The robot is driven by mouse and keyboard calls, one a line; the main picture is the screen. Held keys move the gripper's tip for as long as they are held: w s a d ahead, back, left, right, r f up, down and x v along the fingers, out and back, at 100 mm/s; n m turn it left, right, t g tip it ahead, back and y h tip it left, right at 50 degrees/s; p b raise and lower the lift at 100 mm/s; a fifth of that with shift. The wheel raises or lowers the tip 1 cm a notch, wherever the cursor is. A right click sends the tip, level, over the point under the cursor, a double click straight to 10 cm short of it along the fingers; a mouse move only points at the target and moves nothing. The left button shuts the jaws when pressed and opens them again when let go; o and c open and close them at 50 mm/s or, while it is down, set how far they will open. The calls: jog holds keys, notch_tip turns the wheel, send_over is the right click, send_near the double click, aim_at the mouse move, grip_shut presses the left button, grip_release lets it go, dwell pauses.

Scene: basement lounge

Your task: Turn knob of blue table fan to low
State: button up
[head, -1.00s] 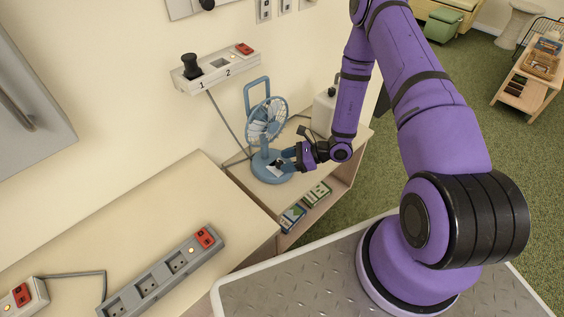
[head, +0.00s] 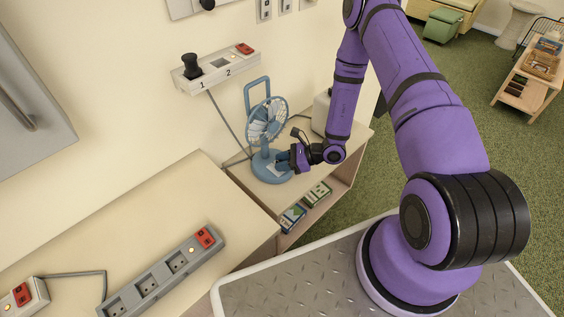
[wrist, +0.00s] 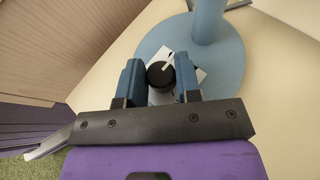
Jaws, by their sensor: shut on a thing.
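The blue table fan (head: 268,122) stands upright on a low wooden cabinet against the wall. Its round blue base (wrist: 228,62) fills the upper part of the wrist view. On the base is a white dial plate (wrist: 200,74) with a black knob (wrist: 160,75). A white pointer line on the knob points up and to the right in the wrist view. My gripper (wrist: 160,80) is shut on the knob, with one blue finger against each side. In the head view my gripper (head: 284,160) is at the fan base and hides the knob. The dial's markings cannot be read.
A wall socket box (head: 212,70) numbered 1 and 2 is above the fan, with a cord hanging down. A pale container (head: 321,112) stands right of the fan. A power strip (head: 165,275) lies on the nearer counter. Boxes sit on the cabinet's shelf.

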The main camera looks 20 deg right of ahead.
jog(key=m+t+h, duration=0.1)
jog(key=m+t, duration=0.1)
jog(key=m+t+h, duration=0.1)
jog(key=m+h, duration=0.1)
jog(key=m+t+h, duration=0.2)
jog(key=shift+s+a+t, duration=0.2)
jog(key=shift+s+t, duration=0.1)
jog(key=m+t+h, duration=0.1)
jog(key=m+h, duration=0.2)
jog(key=shift+m+t, duration=0.3)
jog(key=shift+m, duration=0.1)
jog(key=shift+m+h, duration=0.6)
jog(key=shift+h, duration=0.3)
jog(key=shift+a+m+t+h, duration=0.15)
jog(key=shift+m+t+h, duration=0.15)
jog(key=shift+m+h, duration=0.15)
jog(key=o, duration=0.9)
